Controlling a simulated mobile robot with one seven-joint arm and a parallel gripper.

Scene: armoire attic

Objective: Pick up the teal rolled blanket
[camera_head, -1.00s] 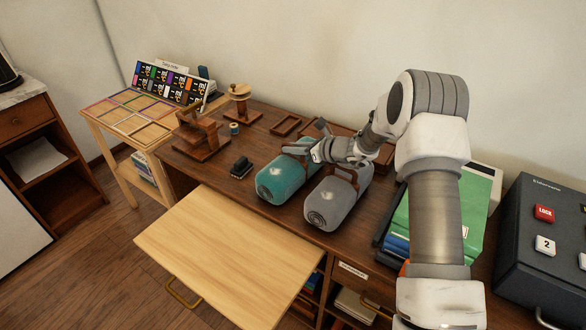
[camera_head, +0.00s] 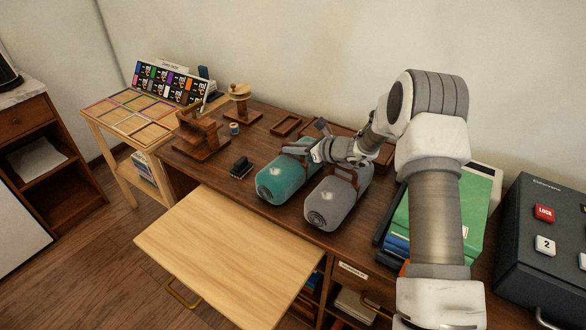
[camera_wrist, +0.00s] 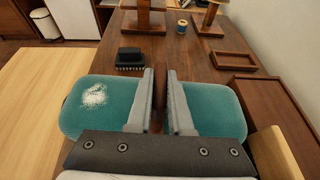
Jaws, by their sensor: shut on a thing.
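The teal rolled blanket (camera_head: 281,181) lies on the dark wooden desk, left of a grey rolled blanket (camera_head: 335,199). It has a brown strap around its middle with a raised handle. My gripper (camera_head: 308,150) is over the teal blanket, reaching in from the right. In the wrist view the teal blanket (camera_wrist: 95,104) spreads to both sides of my gripper (camera_wrist: 160,95). The two fingers are close together over the blanket's middle, around the brown strap. The exact contact is hidden. The blanket appears to rest on the desk.
A black brush (camera_head: 241,168) lies left of the teal blanket. Wooden stands (camera_head: 201,137) and a small spool (camera_head: 234,128) are farther back. A pale pulled-out board (camera_head: 230,255) juts out in front. Green and blue books (camera_head: 475,205) and a dark keypad box (camera_head: 545,240) stand at the right.

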